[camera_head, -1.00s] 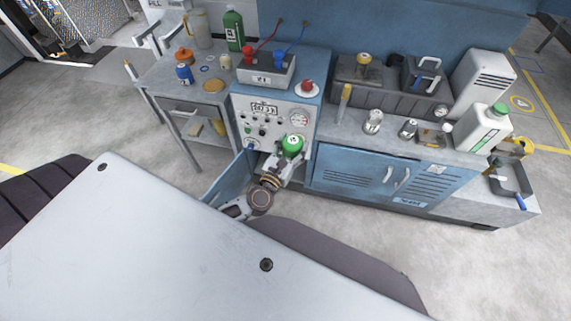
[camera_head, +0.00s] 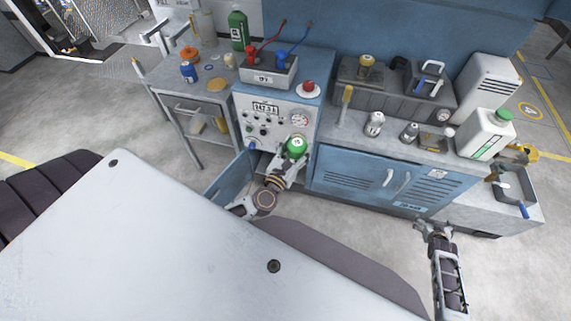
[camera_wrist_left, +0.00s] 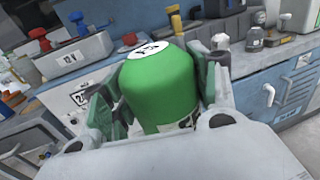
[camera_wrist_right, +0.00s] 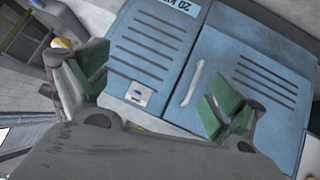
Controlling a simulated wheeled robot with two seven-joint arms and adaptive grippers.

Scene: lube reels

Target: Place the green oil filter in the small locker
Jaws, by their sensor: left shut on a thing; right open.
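The green oil filter (camera_head: 296,146) has a white label on its top. It is held upright or slightly tilted in my left gripper (camera_head: 291,158), in front of the panel unit. In the left wrist view the filter (camera_wrist_left: 158,82) sits between the shut jaws, and its lower part is hidden. The small locker seems to be the compartment under the gauge panel. Its blue door (camera_head: 231,182) stands open to the left, and its inside is mostly hidden by my left arm. My right gripper (camera_head: 433,229) is open and empty, in front of the wide blue cabinet.
The wide blue cabinet (camera_head: 352,175) has two shut doors with handles; they also show in the right wrist view (camera_wrist_right: 150,50). A grey cart (camera_head: 190,100) stands left of the panel unit (camera_head: 272,115). Jars and a white canister (camera_head: 485,135) stand on the worktop. Open floor lies in front.

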